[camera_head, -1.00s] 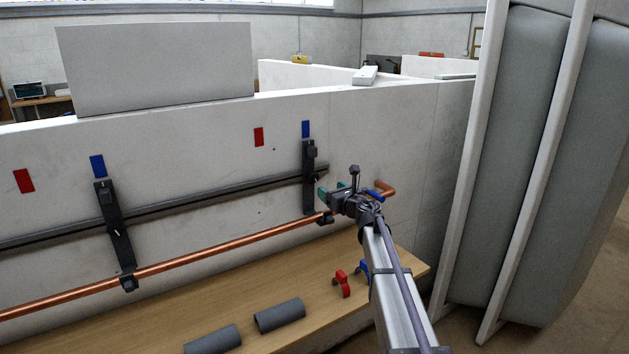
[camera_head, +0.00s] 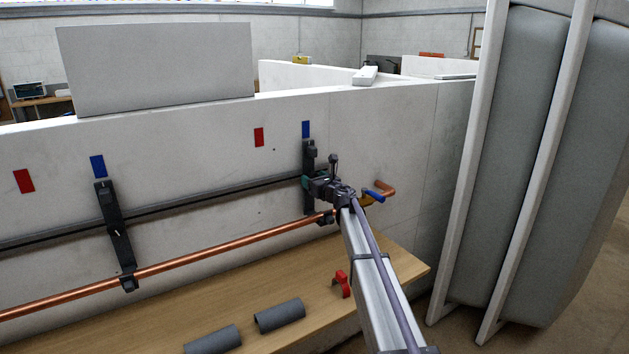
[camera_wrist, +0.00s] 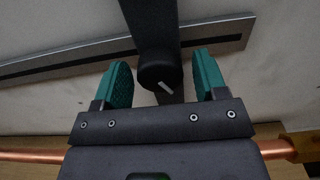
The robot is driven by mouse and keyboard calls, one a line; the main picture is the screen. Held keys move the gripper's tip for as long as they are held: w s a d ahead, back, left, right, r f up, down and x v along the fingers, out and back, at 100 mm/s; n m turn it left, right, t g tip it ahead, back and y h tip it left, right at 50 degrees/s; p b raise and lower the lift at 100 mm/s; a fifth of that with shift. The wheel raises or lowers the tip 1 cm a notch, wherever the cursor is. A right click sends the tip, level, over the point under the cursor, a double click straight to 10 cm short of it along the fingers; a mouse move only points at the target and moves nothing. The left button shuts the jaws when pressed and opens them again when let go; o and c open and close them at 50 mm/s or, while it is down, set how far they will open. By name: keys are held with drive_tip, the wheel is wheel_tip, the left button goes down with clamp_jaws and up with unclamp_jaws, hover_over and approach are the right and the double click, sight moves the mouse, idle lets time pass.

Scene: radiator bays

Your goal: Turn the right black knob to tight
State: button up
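The right black knob (camera_wrist: 160,77) is round with a white pointer line, set on the right black upright bracket (camera_head: 309,155). In the wrist view its pointer slants down to the right. My gripper (camera_wrist: 163,85) is open, with one teal finger on each side of the knob and a gap showing on both sides. In the head view my gripper (camera_head: 309,183) is at the right bracket and hides the knob. The left bracket (camera_head: 113,222) stands further left on the wall.
A copper pipe (camera_head: 220,243) runs below along the wall, and a grey rail (camera_head: 200,206) crosses the brackets. A blue-handled valve (camera_head: 373,195) is right of my gripper. Grey tubes (camera_head: 279,315) and a red clip (camera_head: 342,283) lie on the wooden bench (camera_head: 395,270).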

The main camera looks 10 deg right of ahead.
drive_tip(key=c, duration=0.8)
drive_tip(key=m, duration=0.3)
drive_tip(key=o, duration=0.9)
drive_tip(key=shift+s, duration=0.1)
drive_tip(key=v, duration=1)
drive_tip(key=shift+s+d, duration=0.15)
drive_tip(key=shift+s, duration=0.15)
